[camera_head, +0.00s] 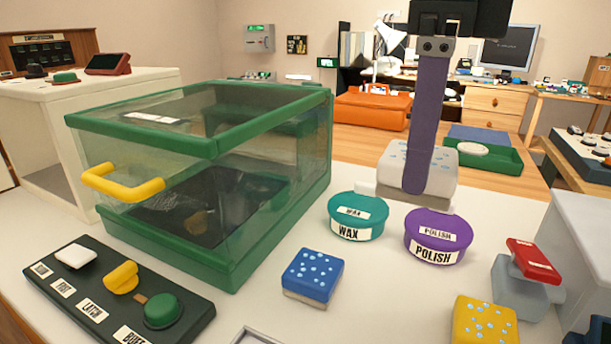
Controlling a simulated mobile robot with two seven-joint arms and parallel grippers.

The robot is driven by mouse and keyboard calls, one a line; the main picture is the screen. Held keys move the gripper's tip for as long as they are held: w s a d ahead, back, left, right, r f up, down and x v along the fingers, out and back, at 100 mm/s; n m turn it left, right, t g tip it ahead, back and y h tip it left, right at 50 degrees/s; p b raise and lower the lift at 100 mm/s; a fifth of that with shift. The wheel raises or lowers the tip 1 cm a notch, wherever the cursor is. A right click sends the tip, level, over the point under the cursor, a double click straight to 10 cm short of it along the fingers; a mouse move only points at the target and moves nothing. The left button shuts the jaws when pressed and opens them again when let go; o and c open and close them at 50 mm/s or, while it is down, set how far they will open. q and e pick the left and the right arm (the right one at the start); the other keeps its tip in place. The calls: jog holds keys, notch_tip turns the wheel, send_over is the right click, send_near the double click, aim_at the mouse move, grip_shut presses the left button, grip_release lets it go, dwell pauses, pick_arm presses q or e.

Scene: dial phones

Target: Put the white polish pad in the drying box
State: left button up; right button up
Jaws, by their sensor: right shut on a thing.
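The white polish pad (390,168), pale with blue dots on a grey-beige base, is behind the wax and polish tins. My right gripper (428,188) comes down from the top, its long purple finger in front of the pad. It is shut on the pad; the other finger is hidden. I cannot tell whether the pad touches the table. A clear-walled box with a green frame (318,150), which looks like the drying box, stands left of the pad. It has a yellow handle (122,184) on its front and a dark floor inside. My left gripper is not in view.
A teal wax tin (356,217) and a purple polish tin (436,238) stand before the pad. A blue dotted pad (312,272), a yellow dotted pad (484,320) and a labelled control panel (190,318) are nearer. A green tray (497,160) is behind at right.

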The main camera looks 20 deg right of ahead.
notch_tip(320, 180, up, 4)
jog(key=shift+f+p, duration=0.2)
jog(key=shift+p, duration=0.3)
notch_tip(320, 180, up, 10)
jog(key=a+n+p, duration=0.2)
jog(key=n+p, duration=0.8)
jog(key=n, duration=0.3)
notch_tip(320, 180, up, 10)
jog(key=n+p, duration=1)
jog(key=n, duration=0.5)
send_over(404, 161)
jog(key=s+a, duration=0.1)
jog(key=a, duration=0.1)
jog(key=s+r+p, duration=0.3)
jog(key=r+p, duration=1.4)
jog(key=p, duration=0.1)
jog(key=s+r+p, duration=0.3)
jog(key=r+p, duration=1.4)
jog(key=p, duration=0.1)
jog(key=shift+r, duration=0.15)
